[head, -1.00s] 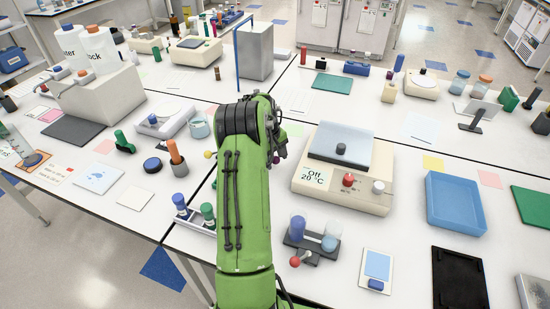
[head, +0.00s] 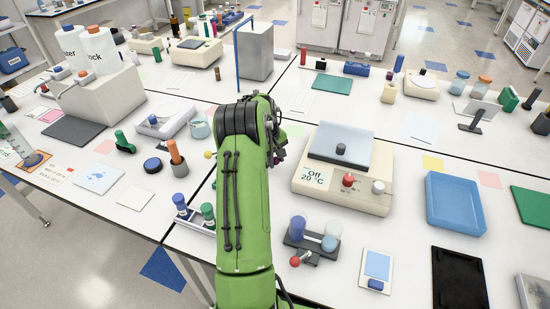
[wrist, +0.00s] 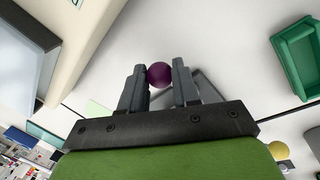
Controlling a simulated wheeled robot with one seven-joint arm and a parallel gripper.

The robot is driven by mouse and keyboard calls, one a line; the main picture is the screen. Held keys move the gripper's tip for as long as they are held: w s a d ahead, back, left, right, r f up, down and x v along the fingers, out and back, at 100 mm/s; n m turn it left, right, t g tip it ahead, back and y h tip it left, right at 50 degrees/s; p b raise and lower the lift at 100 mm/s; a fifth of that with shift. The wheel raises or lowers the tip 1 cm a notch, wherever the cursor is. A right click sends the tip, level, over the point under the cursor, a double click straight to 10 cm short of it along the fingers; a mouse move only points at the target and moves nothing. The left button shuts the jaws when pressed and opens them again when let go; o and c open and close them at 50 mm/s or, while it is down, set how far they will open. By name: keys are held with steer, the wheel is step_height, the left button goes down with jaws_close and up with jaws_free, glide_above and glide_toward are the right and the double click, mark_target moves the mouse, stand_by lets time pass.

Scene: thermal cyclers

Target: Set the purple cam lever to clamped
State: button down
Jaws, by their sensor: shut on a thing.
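A round purple knob (wrist: 159,75), the end of the purple cam lever, shows in the wrist view between the two dark fingers of my gripper (wrist: 160,84). The gripper is shut on the knob. The lever's arm and base are mostly hidden behind the fingers and palm, so I cannot tell its angle. In the head view my green arm covers the gripper and most of the lever.
A thermal cycler (head: 343,185) with a grey lid and an "Off 20 °C" label stands to the right of my arm. A rack with blue and clear vessels (head: 309,241) stands in front of it. A blue tray (head: 455,202) lies further right. A green container (wrist: 299,52) shows in the wrist view.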

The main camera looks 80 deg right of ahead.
steer(key=m, duration=0.1)
steer(key=a+m, duration=0.1)
steer(key=m, duration=0.2)
steer(key=shift+w+a+r, duration=0.15)
steer(key=shift+w+a, duration=0.15)
steer(key=shift+w, duration=0.1)
steer(key=m, duration=0.1)
steer(key=a+m, duration=0.1)
steer(key=m, duration=0.1)
steer(key=shift+w+g+y, duration=0.3)
steer(key=shift+w+y, duration=0.1)
steer(key=m, duration=0.1)
steer(key=w+a+m, duration=0.1)
steer(key=m, duration=0.1)
steer(key=shift+w+y, duration=0.2)
steer(key=shift+y, duration=0.2)
steer(key=shift+w+a+m+y, duration=0.15)
steer(key=shift+w+m, duration=0.2)
steer(key=shift+m, duration=0.6)
steer(key=shift+w+a+m+y, duration=0.15)
steer(key=shift+w+m, duration=0.2)
steer(key=shift+m, duration=0.6)
steer(key=c, duration=1.1)
jaws_free()
steer(key=shift+o, duration=1.4)
steer(key=shift+w, duration=0.1)
